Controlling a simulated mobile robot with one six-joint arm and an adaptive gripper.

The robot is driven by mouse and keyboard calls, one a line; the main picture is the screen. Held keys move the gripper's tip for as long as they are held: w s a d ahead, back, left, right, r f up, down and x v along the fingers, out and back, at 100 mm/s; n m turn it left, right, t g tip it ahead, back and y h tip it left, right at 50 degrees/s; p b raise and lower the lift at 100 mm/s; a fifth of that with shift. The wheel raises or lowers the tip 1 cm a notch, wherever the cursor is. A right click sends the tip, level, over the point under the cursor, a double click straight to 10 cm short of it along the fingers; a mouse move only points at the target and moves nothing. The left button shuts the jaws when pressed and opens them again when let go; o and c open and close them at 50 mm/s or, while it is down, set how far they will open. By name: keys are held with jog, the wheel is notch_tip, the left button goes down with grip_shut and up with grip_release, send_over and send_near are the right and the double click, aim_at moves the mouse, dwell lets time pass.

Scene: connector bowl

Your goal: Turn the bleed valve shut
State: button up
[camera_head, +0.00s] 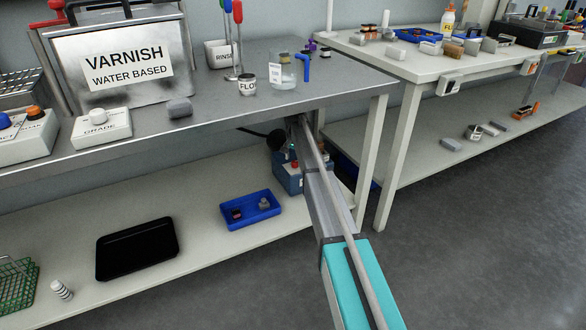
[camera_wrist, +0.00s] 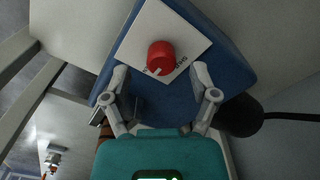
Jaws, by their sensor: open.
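In the wrist view a red knob (camera_wrist: 160,56) with a pale pointer mark stands on a white label plate. The plate is on a blue box (camera_wrist: 232,62), and its partly hidden lettering is upside down and unreadable. I take this knob for the bleed valve. My gripper (camera_wrist: 159,80) is open, its two grey fingers apart on either side below the knob, with nothing between them. I cannot tell how far its tips are from the box. In the head view a blue box (camera_head: 287,180) sits under the bench beside my arm; my gripper cannot be made out there.
A dark round object with a cable (camera_wrist: 240,115) lies right of the gripper in the wrist view. In the head view the steel bench top (camera_head: 225,100) overhangs the area, and a bench leg (camera_head: 372,160) stands close right of my arm. A blue tray (camera_head: 250,222) is on the lower shelf.

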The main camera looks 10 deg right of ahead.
jog(key=shift+f+b, duration=1)
jog(key=shift+f, duration=0.35)
